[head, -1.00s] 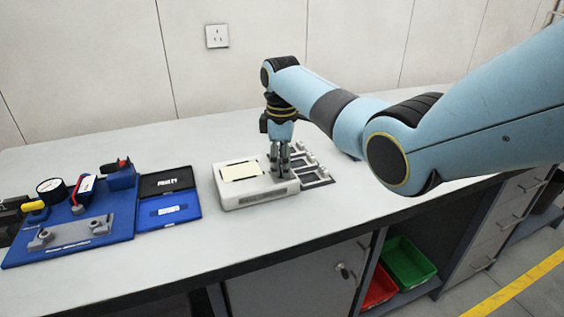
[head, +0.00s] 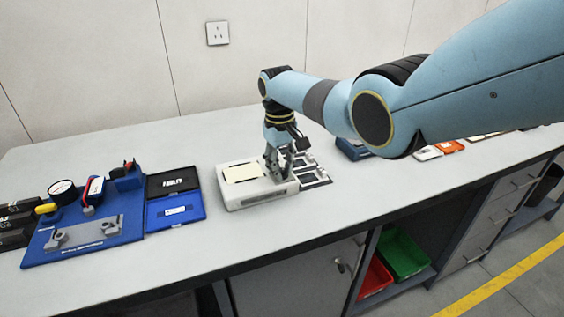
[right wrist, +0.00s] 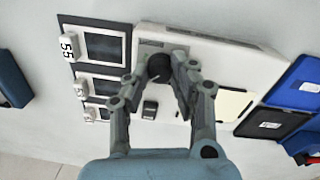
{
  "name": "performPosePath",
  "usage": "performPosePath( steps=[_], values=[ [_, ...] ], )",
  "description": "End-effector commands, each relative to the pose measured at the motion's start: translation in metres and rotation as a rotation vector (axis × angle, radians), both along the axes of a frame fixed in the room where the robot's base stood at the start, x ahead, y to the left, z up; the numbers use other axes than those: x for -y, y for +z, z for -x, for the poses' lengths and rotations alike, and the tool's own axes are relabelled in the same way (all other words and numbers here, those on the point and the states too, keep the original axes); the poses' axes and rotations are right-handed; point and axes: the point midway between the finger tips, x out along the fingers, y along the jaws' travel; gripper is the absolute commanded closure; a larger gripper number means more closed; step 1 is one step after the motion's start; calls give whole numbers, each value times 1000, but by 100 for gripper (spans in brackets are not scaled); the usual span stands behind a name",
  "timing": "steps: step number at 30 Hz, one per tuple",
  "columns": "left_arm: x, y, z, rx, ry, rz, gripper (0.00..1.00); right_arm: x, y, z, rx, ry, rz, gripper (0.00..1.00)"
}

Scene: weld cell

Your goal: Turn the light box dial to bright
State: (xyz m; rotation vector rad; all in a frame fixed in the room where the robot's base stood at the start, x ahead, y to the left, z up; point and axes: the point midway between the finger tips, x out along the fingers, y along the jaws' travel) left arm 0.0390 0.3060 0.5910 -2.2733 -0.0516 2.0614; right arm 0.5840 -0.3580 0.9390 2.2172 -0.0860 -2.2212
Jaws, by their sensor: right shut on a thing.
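The light box (head: 262,194) is a white box with a cream panel on top, standing on the bench in the head view. It also shows in the right wrist view (right wrist: 215,60). Its dial (right wrist: 159,68) is a round dark knob, seen in the right wrist view between my fingertips. My right gripper (head: 279,172) reaches down over the right part of the box. In the right wrist view the right gripper (right wrist: 160,75) is shut on the dial. The dial's setting cannot be read. My left gripper is not in view.
A frame with dark windows (right wrist: 104,47) and white number tags lies beside the box. Left of the box are black and blue trays (head: 176,209) and a blue fixture board (head: 85,236) with a gauge. Bench space in front is clear.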

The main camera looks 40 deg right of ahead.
Motion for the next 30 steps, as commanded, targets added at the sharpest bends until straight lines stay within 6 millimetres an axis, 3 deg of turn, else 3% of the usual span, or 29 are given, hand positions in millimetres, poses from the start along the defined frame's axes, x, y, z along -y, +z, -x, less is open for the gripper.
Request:
performPosePath(
  steps=[18,30],
  values=[
    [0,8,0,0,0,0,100,-1,0,-1,1,-566,-1,100],
    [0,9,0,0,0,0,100,0,1,-2,2,-793,-1,100]
  ],
)
